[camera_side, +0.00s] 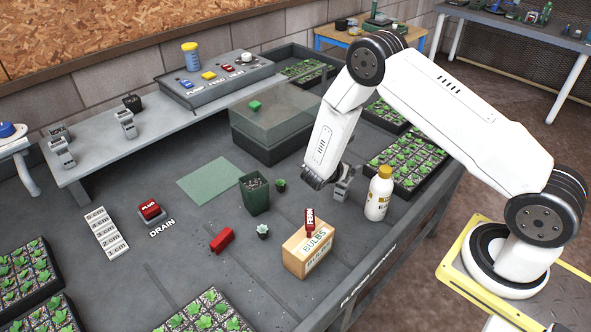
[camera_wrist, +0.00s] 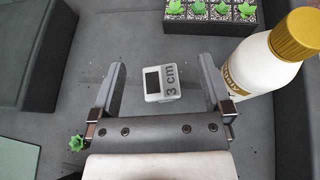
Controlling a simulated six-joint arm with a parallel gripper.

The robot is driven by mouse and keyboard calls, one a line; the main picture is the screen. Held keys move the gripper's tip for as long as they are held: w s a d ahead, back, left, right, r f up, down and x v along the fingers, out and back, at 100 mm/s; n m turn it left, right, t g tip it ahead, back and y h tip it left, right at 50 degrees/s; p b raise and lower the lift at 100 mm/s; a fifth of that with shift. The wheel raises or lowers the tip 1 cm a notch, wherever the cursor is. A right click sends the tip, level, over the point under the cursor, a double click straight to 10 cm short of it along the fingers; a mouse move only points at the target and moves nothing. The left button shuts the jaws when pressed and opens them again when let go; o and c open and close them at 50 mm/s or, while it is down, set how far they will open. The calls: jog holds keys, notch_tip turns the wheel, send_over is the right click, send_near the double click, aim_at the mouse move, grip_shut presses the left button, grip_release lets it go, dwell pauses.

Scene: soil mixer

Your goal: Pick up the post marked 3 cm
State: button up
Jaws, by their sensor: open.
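The post marked 3 cm (camera_wrist: 168,84) is a small light grey block with a dark square face. In the wrist view it stands between the two fingers of my gripper (camera_wrist: 163,68), with a gap on each side. My gripper is open and empty, its fingers pointing past both sides of the post. In the side view my gripper (camera_side: 328,187) is low over the bench, and a grey post (camera_side: 345,183) shows beside it, partly hidden. Whether the fingers are level with the post is hard to tell.
A white bottle with a gold cap (camera_side: 379,195) stands close on the right; it also shows in the wrist view (camera_wrist: 258,68). A small seedling (camera_side: 280,185), a dark green pot (camera_side: 254,195) and a BULBS box (camera_side: 308,252) are nearby. Seedling trays (camera_side: 408,160) lie behind.

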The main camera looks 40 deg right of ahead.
aim_at(340, 182)
jog(key=shift+w+d+f+n+t+h, duration=0.1)
jog(key=shift+w+f+n+t+h, duration=0.2)
jog(key=shift+w+f+n+t, duration=0.1)
jog(key=shift+f, duration=0.1)
jog(key=shift+f, duration=1.85)
jog(key=shift+f, duration=0.15)
jog(key=shift+f, duration=0.5)
jog(key=shift+w+d+f, duration=0.1)
jog(key=shift+d+f, duration=0.35)
jog(key=shift+f, duration=0.2)
jog(key=shift+w+d+f, duration=0.1)
jog(key=shift+d+f, duration=0.3)
jog(key=shift+f, duration=0.25)
jog(key=shift+d+f, duration=0.2)
jog(key=shift+d, duration=0.3)
